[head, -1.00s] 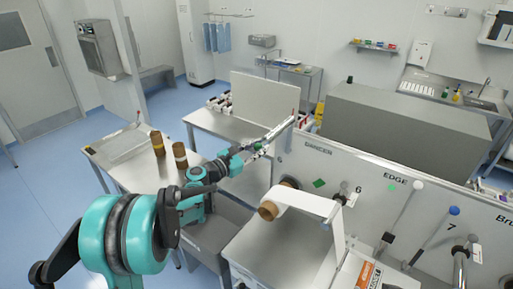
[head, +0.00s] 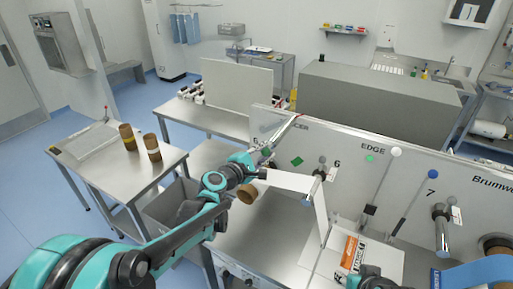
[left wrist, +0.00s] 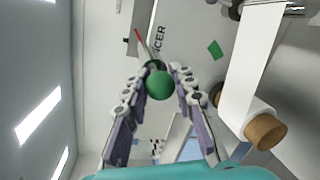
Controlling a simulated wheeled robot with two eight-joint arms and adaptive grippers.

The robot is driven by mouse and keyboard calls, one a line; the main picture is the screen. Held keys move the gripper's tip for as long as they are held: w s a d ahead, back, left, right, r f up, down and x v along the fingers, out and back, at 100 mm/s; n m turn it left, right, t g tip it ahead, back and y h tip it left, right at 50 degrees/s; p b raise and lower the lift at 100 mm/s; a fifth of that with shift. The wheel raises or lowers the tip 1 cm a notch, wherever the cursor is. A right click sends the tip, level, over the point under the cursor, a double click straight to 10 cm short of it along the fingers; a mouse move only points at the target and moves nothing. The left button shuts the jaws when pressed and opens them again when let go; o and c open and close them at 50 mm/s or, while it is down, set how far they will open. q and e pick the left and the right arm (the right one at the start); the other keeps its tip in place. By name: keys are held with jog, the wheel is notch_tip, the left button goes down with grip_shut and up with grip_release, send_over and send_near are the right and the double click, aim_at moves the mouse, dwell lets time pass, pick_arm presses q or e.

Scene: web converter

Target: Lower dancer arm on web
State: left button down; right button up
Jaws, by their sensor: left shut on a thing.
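The dancer arm shows in the left wrist view as a green ball knob (left wrist: 160,85) between my left fingertips. My left gripper (left wrist: 160,82) is shut on this knob, in front of the machine panel. The white web (head: 285,180) runs from a roll with a brown core (head: 248,193) to a roller near label 6. It also shows at the right of the left wrist view (left wrist: 245,70). My right gripper is not in view.
A side table (head: 95,165) at left holds two brown rolls. Part of my right arm shows at the bottom.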

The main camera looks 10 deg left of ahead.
pick_arm(q)
notch_tip(320, 180, down, 6)
jog(key=s+d+m+y+b, duration=0.1)
jog(key=d+m+b, duration=0.1)
jog(key=m+b, duration=0.1)
jog(key=shift+d+m+b, duration=0.4)
jog(key=shift+b, duration=0.1)
jog(key=c, duration=1.2)
grip_release()
